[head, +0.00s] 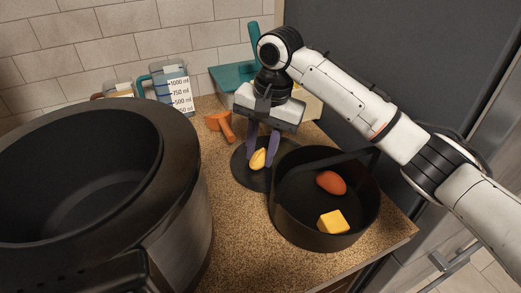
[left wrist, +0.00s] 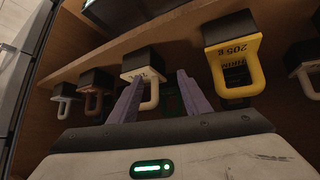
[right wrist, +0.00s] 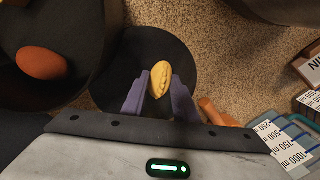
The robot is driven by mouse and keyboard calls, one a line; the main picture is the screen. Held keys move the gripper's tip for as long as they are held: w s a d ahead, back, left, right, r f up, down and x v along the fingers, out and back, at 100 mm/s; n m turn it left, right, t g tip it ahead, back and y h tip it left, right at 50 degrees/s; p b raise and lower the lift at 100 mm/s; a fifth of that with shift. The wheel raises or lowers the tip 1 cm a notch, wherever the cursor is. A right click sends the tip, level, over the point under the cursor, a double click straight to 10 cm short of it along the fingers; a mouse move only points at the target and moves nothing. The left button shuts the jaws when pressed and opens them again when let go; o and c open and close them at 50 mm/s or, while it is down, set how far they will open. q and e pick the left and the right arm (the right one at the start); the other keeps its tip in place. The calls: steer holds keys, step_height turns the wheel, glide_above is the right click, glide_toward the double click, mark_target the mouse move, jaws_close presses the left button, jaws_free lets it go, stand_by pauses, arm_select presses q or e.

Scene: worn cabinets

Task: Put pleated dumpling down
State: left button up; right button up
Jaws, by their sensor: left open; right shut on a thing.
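The pleated dumpling (head: 258,159) is small, yellow and crescent-shaped. It also shows in the right wrist view (right wrist: 159,73), between the purple fingertips. My right gripper (head: 263,150) points down and is shut on the dumpling. They are over a flat black disc (head: 241,173), beside the black pot. I cannot tell whether the dumpling touches the disc. My left gripper (left wrist: 160,80) is open and empty, facing a wooden panel with hanging loops in the left wrist view. It is not in the head view.
A black pot (head: 279,212) holds a reddish-brown oval item (head: 331,182) and a yellow block (head: 333,222). A large dark cooker (head: 190,190) fills the left. Behind are an orange-handled thing (head: 219,122), measuring jugs (head: 176,88) and a teal box (head: 232,79).

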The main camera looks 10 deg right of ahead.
steer(key=o, duration=1)
steer(key=shift+o, duration=0.2)
step_height(320, 180, up, 12)
steer(key=s+d, duration=0.1)
steer(key=shift+d+p, duration=0.15)
steer(key=shift+p, duration=0.2)
